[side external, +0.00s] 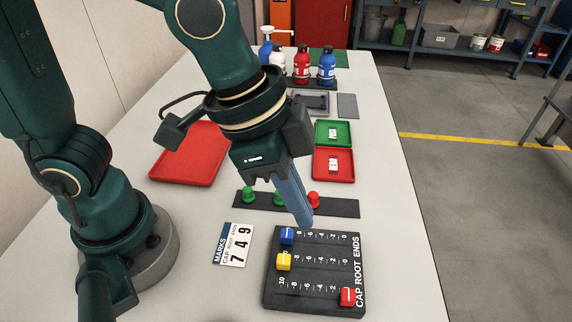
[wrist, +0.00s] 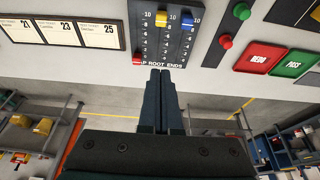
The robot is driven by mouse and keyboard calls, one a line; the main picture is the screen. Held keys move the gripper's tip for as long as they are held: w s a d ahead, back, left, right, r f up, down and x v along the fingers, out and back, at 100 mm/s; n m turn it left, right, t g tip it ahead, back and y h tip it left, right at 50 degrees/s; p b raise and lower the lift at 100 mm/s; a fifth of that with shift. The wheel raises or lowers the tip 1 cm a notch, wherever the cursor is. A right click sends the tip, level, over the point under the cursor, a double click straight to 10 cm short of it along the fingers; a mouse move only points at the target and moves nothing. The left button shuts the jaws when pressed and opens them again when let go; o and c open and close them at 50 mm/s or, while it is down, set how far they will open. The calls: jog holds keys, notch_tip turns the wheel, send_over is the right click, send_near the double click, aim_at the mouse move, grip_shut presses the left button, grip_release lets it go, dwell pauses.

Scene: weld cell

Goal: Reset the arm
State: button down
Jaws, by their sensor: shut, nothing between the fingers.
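My gripper (side external: 306,222) is shut and empty, its fingers pointing down just above the far edge of the dark slider board (side external: 315,275), lettered CAP ROOT ENDS. I cannot tell whether the tips touch it. In the wrist view the closed fingertips (wrist: 160,74) sit by the lettered edge of the board (wrist: 170,45). The blue slider (side external: 287,236) and yellow slider (side external: 284,262) are at the 10 end of their scales. The red slider (side external: 347,296) is at the opposite end, near 0.
A card reading 7 4 9 (side external: 233,245) lies left of the board. Behind is a dark strip (side external: 340,207) with green and red knobs. Beyond are a red tray (side external: 187,155), a green PASS tray (side external: 334,127), a red REDO tray (side external: 333,174) and several bottles (side external: 301,66).

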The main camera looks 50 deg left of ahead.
jog(key=w+a+r+n+t+y, duration=0.1)
jog(key=a+r+n+t, duration=0.25)
jog(key=a, duration=0.55)
jog(key=s+a+f+n+y, duration=0.1)
jog(key=s+a+n, duration=0.3)
jog(key=a+n, duration=0.1)
jog(key=shift+a+f+g+y, duration=0.15)
jog(key=shift+a+g+y, duration=0.2)
jog(key=shift+a+y, duration=0.05)
